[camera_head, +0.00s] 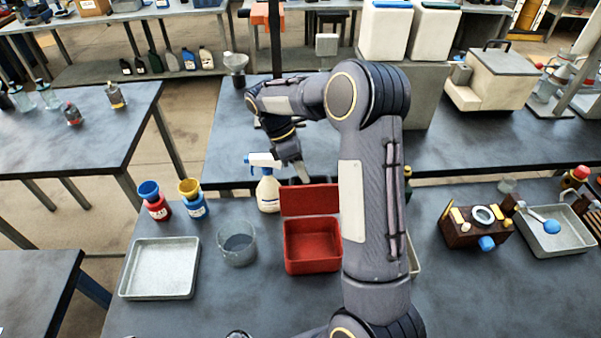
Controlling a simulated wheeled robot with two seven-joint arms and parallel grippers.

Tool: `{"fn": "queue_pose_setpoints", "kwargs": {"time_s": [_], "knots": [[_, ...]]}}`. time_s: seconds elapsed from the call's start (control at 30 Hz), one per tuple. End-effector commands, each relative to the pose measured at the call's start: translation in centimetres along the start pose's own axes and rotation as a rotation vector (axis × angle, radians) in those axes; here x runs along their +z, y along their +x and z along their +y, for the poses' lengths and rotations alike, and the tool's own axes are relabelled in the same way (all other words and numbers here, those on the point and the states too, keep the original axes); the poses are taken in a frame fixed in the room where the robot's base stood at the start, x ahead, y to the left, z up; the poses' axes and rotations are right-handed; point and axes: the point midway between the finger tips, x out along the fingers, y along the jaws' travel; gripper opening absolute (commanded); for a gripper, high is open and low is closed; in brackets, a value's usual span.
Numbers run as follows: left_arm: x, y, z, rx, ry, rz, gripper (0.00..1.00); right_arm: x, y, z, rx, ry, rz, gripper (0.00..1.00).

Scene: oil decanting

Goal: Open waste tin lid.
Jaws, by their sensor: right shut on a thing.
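The red waste tin (313,246) stands on the near table, a box with an open top. Its red lid (309,201) stands up along the tin's back edge, raised from the opening. My right gripper (303,178) reaches over from behind and is shut on the lid's top edge; the fingertips are small and partly hidden there. My right arm covers the area just right of the tin. My left gripper does not show.
A spray bottle (268,192) stands close behind the tin, left of the lid. A glass beaker (237,243) and a metal tray (160,268) are to the left, with red (155,205) and blue (193,203) bottles behind. A wooden caddy (474,229) stands at right.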

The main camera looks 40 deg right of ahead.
Motion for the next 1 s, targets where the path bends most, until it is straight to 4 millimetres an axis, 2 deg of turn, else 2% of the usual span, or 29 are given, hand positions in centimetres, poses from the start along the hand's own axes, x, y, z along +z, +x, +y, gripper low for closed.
{"fn": "queue_pose_setpoints", "kwargs": {"time_s": [0.03, 0.3, 0.87, 0.9, 1.0], "knots": [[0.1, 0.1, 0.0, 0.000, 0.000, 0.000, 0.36, -0.3, 0.7, 0.4, -0.038, -0.012, -0.001, 0.00], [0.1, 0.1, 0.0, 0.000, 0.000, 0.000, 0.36, -0.4, 0.8, 1.6, -0.132, -0.052, -0.001, 0.00], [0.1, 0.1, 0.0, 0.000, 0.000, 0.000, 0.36, -0.4, 0.9, 1.9, -0.158, -0.063, -0.001, 0.00], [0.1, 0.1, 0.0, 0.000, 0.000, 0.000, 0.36, -0.4, 0.9, 1.9, -0.158, -0.063, -0.002, 0.17], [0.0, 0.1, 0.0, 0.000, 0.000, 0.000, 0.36, -0.3, 0.8, 1.9, -0.155, -0.063, -0.002, 0.30]]}}
